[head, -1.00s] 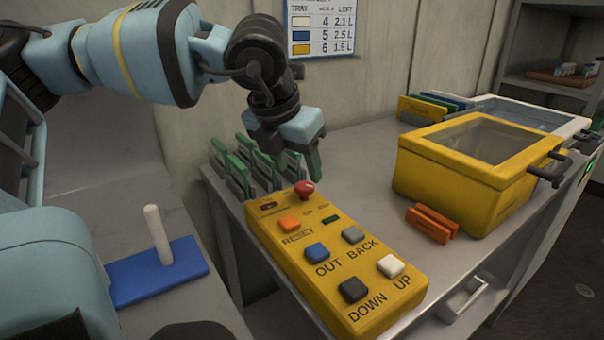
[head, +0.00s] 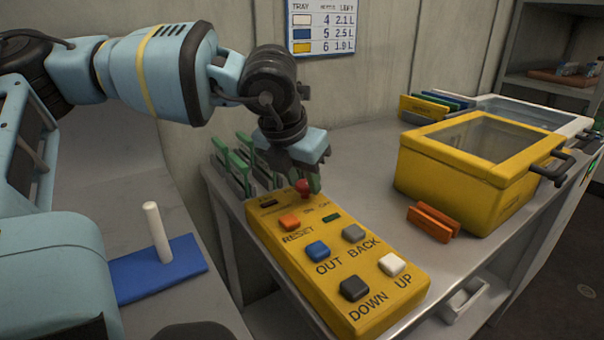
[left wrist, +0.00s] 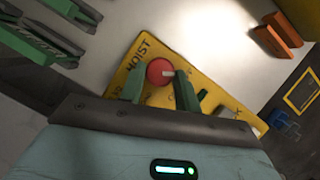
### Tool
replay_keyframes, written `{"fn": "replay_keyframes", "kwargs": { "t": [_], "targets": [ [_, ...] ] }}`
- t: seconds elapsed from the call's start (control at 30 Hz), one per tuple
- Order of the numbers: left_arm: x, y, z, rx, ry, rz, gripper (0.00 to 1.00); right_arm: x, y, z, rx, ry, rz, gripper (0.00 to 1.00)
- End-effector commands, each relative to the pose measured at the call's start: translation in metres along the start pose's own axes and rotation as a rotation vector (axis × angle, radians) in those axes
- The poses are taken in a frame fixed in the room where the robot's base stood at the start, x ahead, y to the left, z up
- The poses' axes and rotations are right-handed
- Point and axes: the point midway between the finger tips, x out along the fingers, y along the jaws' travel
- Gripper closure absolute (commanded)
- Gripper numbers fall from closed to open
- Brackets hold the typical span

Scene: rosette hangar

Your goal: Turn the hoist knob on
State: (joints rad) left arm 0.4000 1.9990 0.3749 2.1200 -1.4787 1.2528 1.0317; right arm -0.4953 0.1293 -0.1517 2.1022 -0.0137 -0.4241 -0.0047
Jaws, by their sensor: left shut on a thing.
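The hoist knob (head: 304,187) is a small red knob at the far end of the yellow control box (head: 288,263), close to the ON and OFF lettering. My left gripper (head: 307,180) reaches down over that end and is shut on the knob. In the left wrist view, the red knob (left wrist: 160,71) with a pale pointer line sits between the two green fingers (left wrist: 158,84) of my gripper, near the word HOIST. Which lettering the pointer faces is not clear. My right gripper is not in view.
Orange, blue, grey, black and white buttons stand on the control box. Green clips (head: 238,165) stand behind it at the left. A yellow lidded bin (head: 440,185) and orange clips (head: 433,222) are to the right. A blue plate with a white peg (head: 158,232) lies left.

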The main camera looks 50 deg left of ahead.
Motion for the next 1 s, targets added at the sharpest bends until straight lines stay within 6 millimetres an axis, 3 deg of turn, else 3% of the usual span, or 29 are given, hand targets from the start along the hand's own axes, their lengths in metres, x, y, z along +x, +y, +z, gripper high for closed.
{"fn": "replay_keyframes", "kwargs": {
  "t": [0.47,1.0],
  "targets": [
    [0.0,0.0014,0.0001,0.101,0.0,-0.045,0.91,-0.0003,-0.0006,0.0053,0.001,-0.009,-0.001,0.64],
    [-0.0006,0.006,0.0022,0.542,-0.001,-0.229,0.91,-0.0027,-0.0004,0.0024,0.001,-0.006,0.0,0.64]
  ]
}}
